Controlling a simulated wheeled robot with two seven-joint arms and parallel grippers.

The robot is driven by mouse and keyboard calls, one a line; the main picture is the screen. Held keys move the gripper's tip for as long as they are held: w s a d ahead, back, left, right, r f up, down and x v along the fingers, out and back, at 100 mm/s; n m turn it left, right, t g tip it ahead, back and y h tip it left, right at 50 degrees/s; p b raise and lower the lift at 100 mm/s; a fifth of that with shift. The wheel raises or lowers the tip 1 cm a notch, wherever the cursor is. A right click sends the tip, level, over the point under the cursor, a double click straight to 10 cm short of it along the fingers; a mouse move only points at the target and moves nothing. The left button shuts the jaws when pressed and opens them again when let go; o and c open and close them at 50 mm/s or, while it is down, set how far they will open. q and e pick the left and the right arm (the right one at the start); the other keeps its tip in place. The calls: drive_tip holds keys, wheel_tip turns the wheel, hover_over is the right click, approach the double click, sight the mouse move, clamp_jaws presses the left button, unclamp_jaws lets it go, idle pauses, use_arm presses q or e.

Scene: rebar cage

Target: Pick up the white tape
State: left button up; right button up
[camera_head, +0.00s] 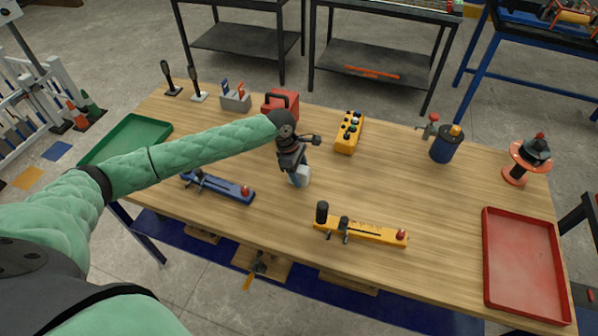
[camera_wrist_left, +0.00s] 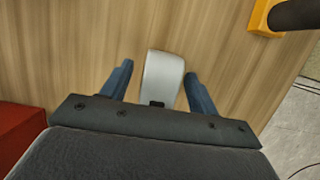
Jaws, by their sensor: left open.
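The white tape (camera_head: 301,177) is a small pale roll on the wooden table, near its middle. My left gripper (camera_head: 297,168) is right above it and partly hides it in the head view. In the left wrist view the white tape (camera_wrist_left: 162,78) lies between the two blue fingers of my left gripper (camera_wrist_left: 158,85). The fingers are open, with a gap on each side of the tape. Its lower end is hidden behind the gripper body. My right gripper is not in view.
A blue tool (camera_head: 225,188) lies left of the tape and a yellow tool (camera_head: 365,232) in front right. A red box (camera_head: 281,103) and a yellow button box (camera_head: 349,132) stand behind. A green tray (camera_head: 130,137) and a red tray (camera_head: 524,265) sit at the ends.

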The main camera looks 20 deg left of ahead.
use_arm(q)
drive_tip(key=shift+d+f, duration=0.1)
drive_tip(key=shift+f, duration=0.3)
drive_tip(key=c, duration=1.2)
drive_tip(key=shift+r, duration=0.15)
drive_tip(key=shift+c, duration=0.2)
